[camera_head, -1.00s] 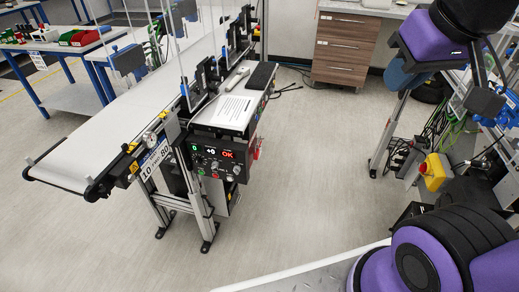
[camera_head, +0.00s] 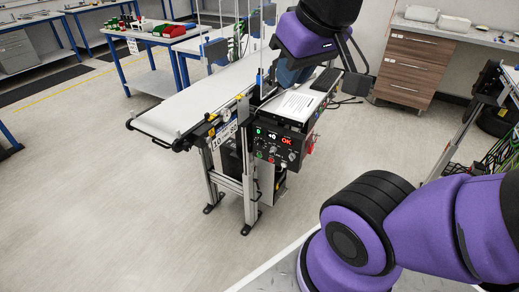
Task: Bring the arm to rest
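My arm shows in the head view as a large purple and black lower part (camera_head: 400,225) at the bottom right. A purple and black upper part (camera_head: 308,38) hangs at the top, right of centre. My gripper (camera_head: 356,84) shows as a dark block on thin dark bars below the upper part. I see no object held there. Its two fingertips cannot be told apart, so its opening is unclear. In the picture, the upper arm overlaps the far part of the belt conveyor (camera_head: 185,110); contact cannot be judged.
A blue-framed table (camera_head: 160,80) with bins is behind left. A wooden drawer unit (camera_head: 413,65) is behind right. Metal posts and cables (camera_head: 500,150) are at the right edge. The left floor is clear.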

